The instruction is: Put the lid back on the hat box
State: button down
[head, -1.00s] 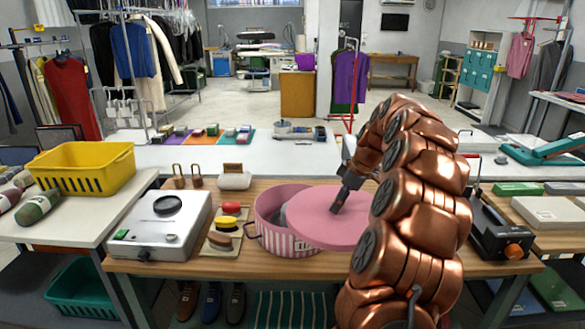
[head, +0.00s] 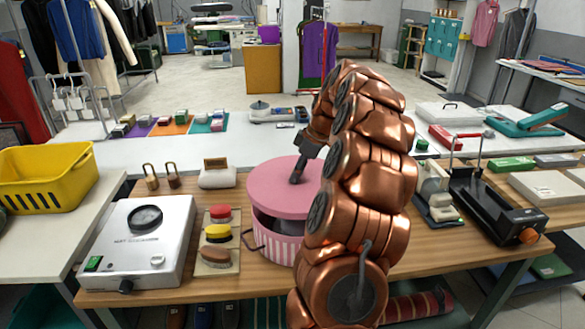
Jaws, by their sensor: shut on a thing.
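The hat box (head: 277,242) is round, with pink and white stripes, and stands on the wooden table. The pink round lid (head: 270,190) is over the box. It looks slightly tilted, with a dark gap under its front left edge, so it does not sit flush there. My gripper (head: 299,176) is over the top of the lid and is shut on it, probably at a knob that the fingers hide. My copper arm hides the right side of the lid and box.
A black machine (head: 497,205) and a small grey device (head: 436,195) are to the right. A white counter (head: 350,133) runs behind the table.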

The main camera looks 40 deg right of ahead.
jog(key=shift+f, duration=1.8)
jog(key=shift+f+b, duration=0.8)
jog(key=shift+f, duration=0.45)
jog(key=shift+s+b, duration=0.15)
jog(key=shift+b, duration=0.3)
jog(key=shift+d+f+b, duration=0.1)
jog(key=shift+f+b, duration=0.05)
jog(key=shift+b, duration=1.2)
dwell(0.7)
dwell(0.4)
jog(key=shift+c, duration=1.2)
grip_release()
jog(key=shift+r, duration=0.2)
jog(key=shift+r+p, duration=0.55)
jog(key=shift+r, duration=2.8)
